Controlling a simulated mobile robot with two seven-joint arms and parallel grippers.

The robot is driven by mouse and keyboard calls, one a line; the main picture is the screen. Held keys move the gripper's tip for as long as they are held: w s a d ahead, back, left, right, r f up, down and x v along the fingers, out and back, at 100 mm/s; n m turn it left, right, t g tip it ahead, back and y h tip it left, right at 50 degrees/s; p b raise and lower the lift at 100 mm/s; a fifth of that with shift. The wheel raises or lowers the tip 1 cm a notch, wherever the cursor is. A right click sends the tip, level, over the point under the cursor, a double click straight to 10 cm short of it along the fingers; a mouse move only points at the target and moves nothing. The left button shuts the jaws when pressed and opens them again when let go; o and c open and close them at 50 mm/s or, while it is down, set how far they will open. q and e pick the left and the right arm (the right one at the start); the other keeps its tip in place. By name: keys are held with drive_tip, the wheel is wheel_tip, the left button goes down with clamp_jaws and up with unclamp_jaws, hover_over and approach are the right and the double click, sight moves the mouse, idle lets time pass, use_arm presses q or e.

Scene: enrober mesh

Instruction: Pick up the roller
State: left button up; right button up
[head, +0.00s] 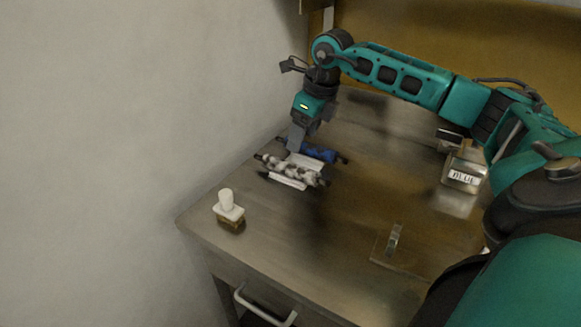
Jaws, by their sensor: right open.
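Two roller-like pieces lie side by side on the metal table. The nearer roller (290,169) is mottled white and grey with dark ends, and pale flat pieces lie at its edges. The farther roller (320,152) is blue with dark ends. My right gripper (297,146) is open and points down just above and behind the mottled roller, at the left end of the blue one. It hides part of the blue roller. I cannot tell whether the fingers touch either one. My left gripper is not in view.
The table (330,235) is clear in front of the rollers. A small block with a white knob (228,208) stands at the front left corner. A labelled metal box (462,172) and a flat plate with an upright handle (394,240) are on the right. A wall rises at left.

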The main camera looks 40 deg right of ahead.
sight(292, 164)
drive_tip(key=x, duration=0.9)
drive_tip(key=shift+w+a+f, duration=0.2)
drive_tip(key=shift+a+f, duration=0.1)
drive_tip(key=shift+f, duration=0.05)
clamp_jaws()
idle(0.4)
